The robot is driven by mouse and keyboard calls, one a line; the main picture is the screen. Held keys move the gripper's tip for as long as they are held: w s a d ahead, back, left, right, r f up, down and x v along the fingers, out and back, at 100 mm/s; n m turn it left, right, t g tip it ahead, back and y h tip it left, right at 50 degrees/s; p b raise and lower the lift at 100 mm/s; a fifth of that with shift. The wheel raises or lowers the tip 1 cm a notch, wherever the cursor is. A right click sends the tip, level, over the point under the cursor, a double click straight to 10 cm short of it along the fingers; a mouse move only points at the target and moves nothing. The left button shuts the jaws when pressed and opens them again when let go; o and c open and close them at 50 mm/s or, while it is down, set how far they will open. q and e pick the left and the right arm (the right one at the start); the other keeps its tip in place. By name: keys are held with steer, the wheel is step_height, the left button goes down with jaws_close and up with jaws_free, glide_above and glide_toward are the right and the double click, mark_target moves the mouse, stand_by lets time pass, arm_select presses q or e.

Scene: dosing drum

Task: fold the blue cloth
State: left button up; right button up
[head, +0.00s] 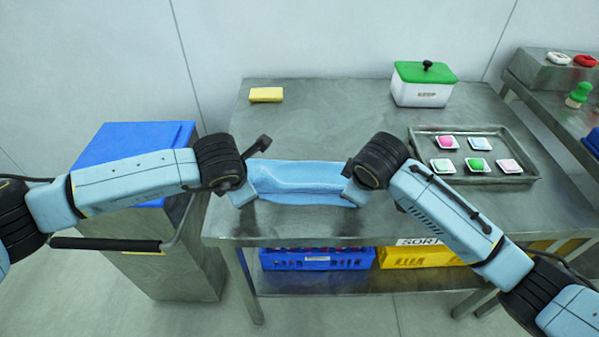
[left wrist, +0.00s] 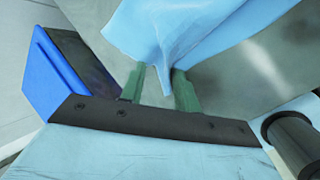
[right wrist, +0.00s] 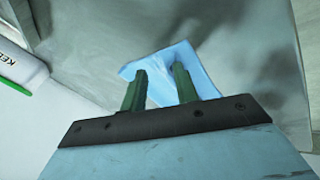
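The blue cloth (head: 300,184) is on the near part of the steel table, stretched between my two grippers, with a raised, curved fold along its middle. My left gripper (head: 240,194) is at its left end. In the right wrist view the cloth (right wrist: 198,75) shows between and behind the narrowly spaced fingers (right wrist: 159,85). The exact contact there is partly hidden.
A yellow block (head: 266,94) and a white box with a green lid (head: 423,88) stand at the back of the table (head: 330,115). A tray (head: 520,145) with several small dishes is at right. A blue-topped cabinet (head: 130,140) stands left. Crates sit on the lower shelf.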

arm_select(q)
steer(key=shift+o, duration=0.6)
steer(key=shift+s, duration=0.1)
arm_select(e)
steer(key=shift+o, duration=0.6)
steer(key=shift+s+a+f, duration=0.1)
steer(key=shift+s, duration=0.05)
arm_select(q)
steer(key=v, duration=0.3)
steer(key=shift+w+r, duration=0.1)
steer(key=shift+w, duration=0.15)
arm_select(e)
steer(key=v, duration=0.3)
steer(key=shift+w, duration=0.25)
arm_select(q)
steer(key=s+v, duration=0.1)
steer(key=v, duration=0.6)
steer(key=shift+s, duration=0.3)
arm_select(e)
steer(key=s+v, duration=0.1)
steer(key=v, duration=0.7)
steer(key=shift+f, duration=0.2)
arm_select(q)
steer(key=shift+c, duration=0.4)
arm_select(e)
steer(key=shift+c, duration=0.4)
